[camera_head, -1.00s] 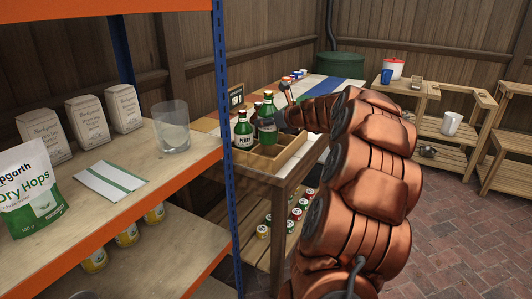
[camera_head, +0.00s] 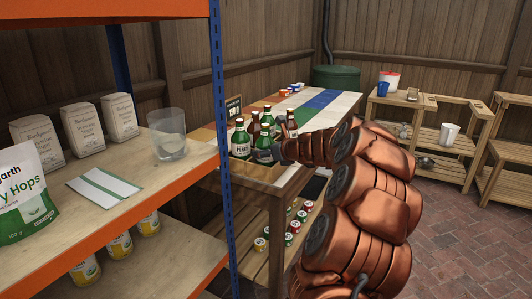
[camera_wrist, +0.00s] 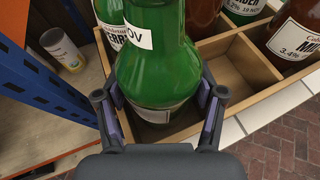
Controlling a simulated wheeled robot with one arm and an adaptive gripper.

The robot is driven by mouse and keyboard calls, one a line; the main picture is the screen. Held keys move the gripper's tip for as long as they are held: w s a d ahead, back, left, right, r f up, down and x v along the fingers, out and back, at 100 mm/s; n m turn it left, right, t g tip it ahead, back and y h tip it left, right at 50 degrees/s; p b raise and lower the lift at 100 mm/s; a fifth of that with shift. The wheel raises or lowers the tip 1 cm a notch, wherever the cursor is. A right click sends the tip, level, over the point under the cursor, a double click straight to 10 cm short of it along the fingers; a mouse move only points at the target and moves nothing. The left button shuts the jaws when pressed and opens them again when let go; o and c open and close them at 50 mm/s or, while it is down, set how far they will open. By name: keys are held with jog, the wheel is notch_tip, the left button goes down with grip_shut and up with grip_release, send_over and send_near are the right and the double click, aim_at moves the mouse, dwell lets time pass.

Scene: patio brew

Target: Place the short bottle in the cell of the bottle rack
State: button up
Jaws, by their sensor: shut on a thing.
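My gripper (camera_wrist: 162,98) is shut on a green bottle (camera_wrist: 158,60) with a white label, one finger on each side. The bottle also shows in the head view (camera_head: 264,142), roughly upright at the front of the wooden bottle rack (camera_head: 262,173). In the wrist view, the bottle's lower end is at a front cell of the rack (camera_wrist: 238,108), with cell walls around it. I cannot tell whether its base touches the cell floor. Another green bottle (camera_head: 241,146) stands just left of it. My gripper (camera_head: 277,150) is partly hidden behind my arm in the head view.
Brown bottles (camera_wrist: 292,32) stand in the rack's other cells, and an empty cell (camera_wrist: 228,62) lies right of the held bottle. The shelf's blue post (camera_head: 222,110) stands close on the left. Cans (camera_head: 290,238) sit on the shelf below the rack.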

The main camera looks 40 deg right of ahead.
jog(key=o, duration=1.8)
jog(key=shift+c, duration=0.2)
jog(key=shift+f, duration=0.1)
jog(key=p+v, duration=0.2)
jog(key=v, duration=1)
jog(key=shift+p, duration=0.35)
